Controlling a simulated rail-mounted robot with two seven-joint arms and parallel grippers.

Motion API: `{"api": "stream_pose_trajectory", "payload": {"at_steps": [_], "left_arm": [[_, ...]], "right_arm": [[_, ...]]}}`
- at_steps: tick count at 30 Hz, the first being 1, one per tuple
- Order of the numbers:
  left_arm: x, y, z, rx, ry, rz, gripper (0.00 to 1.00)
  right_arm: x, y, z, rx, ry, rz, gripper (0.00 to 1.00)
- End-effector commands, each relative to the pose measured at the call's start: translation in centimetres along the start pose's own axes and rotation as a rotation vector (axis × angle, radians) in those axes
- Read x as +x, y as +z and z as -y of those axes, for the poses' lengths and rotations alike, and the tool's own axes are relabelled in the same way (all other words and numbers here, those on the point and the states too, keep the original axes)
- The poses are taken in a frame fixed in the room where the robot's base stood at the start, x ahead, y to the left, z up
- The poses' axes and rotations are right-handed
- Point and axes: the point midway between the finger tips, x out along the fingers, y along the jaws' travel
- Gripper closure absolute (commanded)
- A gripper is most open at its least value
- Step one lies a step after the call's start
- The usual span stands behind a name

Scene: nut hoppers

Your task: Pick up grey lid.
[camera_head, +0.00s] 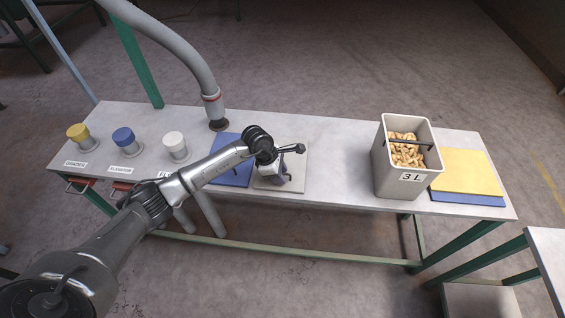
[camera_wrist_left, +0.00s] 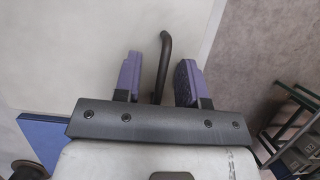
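The grey lid (camera_head: 297,170) is a flat, pale square panel lying on the table, partly hidden by my left gripper. In the left wrist view the lid (camera_wrist_left: 85,50) fills much of the upper left, and its dark bar handle (camera_wrist_left: 166,50) stands between the fingers. My left gripper (camera_head: 280,178) is over the lid. In the left wrist view its two purple fingers (camera_wrist_left: 155,80) are apart, with a gap on each side of the handle. My right gripper is not in view.
A blue lid (camera_head: 226,174) lies just left of the grey lid. A grey hopper (camera_head: 391,176) marked 3 L, full of nuts, stands right; a yellow panel (camera_head: 465,170) lies beyond it. A hose (camera_head: 205,80) hangs behind. Yellow, blue and white knobs are at left.

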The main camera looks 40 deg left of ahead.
Motion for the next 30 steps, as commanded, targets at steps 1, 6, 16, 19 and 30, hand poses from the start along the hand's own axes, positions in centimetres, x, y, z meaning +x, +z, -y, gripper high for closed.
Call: {"api": "stream_pose_trajectory", "payload": {"at_steps": [1, 6, 16, 19, 30], "left_arm": [[-0.02, 0.00, 0.00, 0.000, 0.000, 0.000, 0.62], [-0.03, 0.00, 0.00, 0.000, 0.000, 0.000, 0.72], [-0.04, 0.01, 0.00, 0.000, 0.000, 0.000, 1.00], [-0.05, 0.01, 0.00, 0.000, 0.000, 0.000, 1.00], [-0.40, 0.16, -0.04, 0.001, 0.001, 0.001, 1.00]], "right_arm": [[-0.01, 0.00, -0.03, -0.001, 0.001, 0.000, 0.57], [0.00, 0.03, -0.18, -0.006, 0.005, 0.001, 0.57], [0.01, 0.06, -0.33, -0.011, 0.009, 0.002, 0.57], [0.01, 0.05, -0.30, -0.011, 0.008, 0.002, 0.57], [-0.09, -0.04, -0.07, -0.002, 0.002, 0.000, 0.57]]}}
